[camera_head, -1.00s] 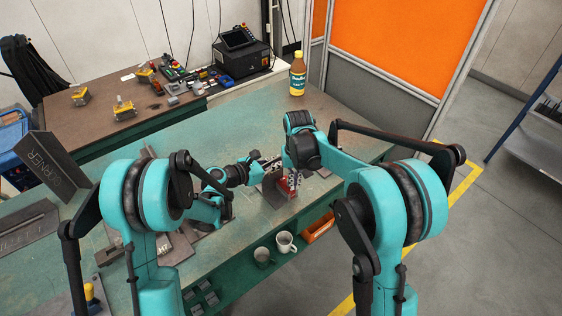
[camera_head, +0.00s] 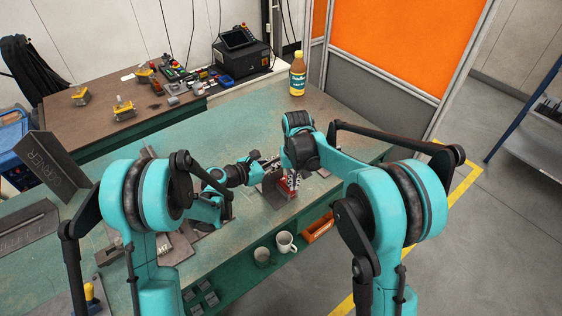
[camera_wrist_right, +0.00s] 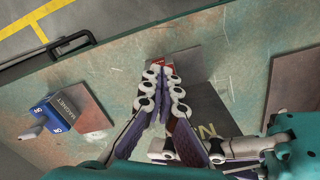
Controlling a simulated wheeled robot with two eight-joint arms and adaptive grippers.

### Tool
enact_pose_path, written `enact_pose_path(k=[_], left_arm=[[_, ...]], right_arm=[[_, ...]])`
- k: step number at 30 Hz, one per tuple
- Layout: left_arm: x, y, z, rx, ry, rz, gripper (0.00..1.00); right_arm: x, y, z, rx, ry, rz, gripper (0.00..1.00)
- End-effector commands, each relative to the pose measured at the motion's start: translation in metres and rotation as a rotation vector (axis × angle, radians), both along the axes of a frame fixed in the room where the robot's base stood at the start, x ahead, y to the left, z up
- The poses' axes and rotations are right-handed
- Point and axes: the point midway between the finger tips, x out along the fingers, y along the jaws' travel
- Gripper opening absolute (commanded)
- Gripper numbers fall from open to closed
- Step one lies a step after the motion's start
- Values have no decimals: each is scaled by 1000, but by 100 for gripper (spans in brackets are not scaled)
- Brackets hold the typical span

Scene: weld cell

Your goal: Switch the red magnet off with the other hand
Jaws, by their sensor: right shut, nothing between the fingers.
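The red magnet (camera_head: 285,188) stands at an upright dark plate (camera_head: 270,190) near the bench's front edge. In the right wrist view only a small part of the red magnet (camera_wrist_right: 169,70) shows beyond my fingertips; its switch is hidden. My right gripper (camera_head: 293,178) is at the magnet. In the right wrist view its fingers (camera_wrist_right: 163,77) come together at the tips, shut with nothing between them. I cannot tell whether they touch the magnet. My left gripper (camera_head: 256,163) is on the plate's left side, partly hidden, so its jaws are unclear.
A blue magnet (camera_wrist_right: 50,116) sits beside a brown plate (camera_wrist_right: 80,105) in the right wrist view. Two mugs (camera_head: 285,242) and an orange bin (camera_head: 318,228) are on the shelf below. A bottle (camera_head: 297,74) stands at the back. The bench's middle (camera_head: 200,135) is clear.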

Motion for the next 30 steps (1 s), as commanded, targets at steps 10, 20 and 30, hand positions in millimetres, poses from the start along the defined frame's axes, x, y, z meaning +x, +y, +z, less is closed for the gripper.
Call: enact_pose_path(k=[10, 20, 30], left_arm=[[0, 0, 0, -1, 1, -1, 0], [0, 0, 0, 1, 1, -1, 0], [0, 0, 0, 0, 1, -2, 0]], right_arm=[[-2, 3, 0, 0, 0, 0, 0], [-2, 4, 0, 0, 0, 0, 0], [-3, 9, 0, 0, 0, 0, 0]])
